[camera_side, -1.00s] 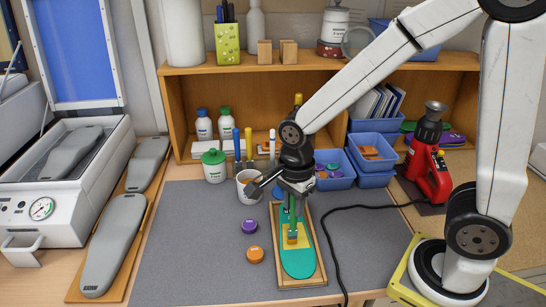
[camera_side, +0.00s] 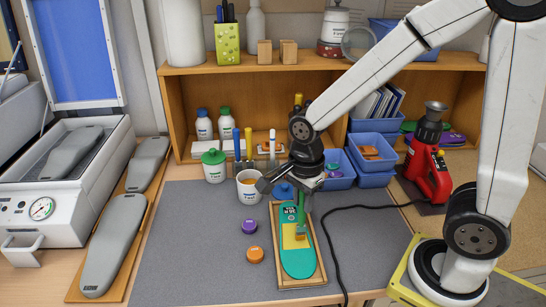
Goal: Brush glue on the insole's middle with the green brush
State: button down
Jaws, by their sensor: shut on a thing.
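The teal insole (camera_side: 298,262) lies in a shallow wooden tray (camera_side: 322,276) on the grey mat. A yellow patch (camera_side: 290,242) covers part of its middle. My gripper (camera_side: 303,196) is shut on the green brush (camera_side: 300,222), which hangs down over the insole. The brush's bristle end is at the right side of the yellow patch; I cannot tell whether it touches. The far end of the insole shows dark printed marking.
Blue bins (camera_side: 373,150) stand behind.

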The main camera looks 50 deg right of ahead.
jog(key=shift+w+d, duration=0.45)
jog(key=shift+d, duration=0.05)
jog(key=shift+w+d, duration=0.1)
jog(key=shift+w+d+r, duration=0.1)
jog(key=shift+w+d, duration=0.6)
jog(key=shift+r, duration=0.15)
notch_tip(320, 180, up, 8)
dwell(1.1)
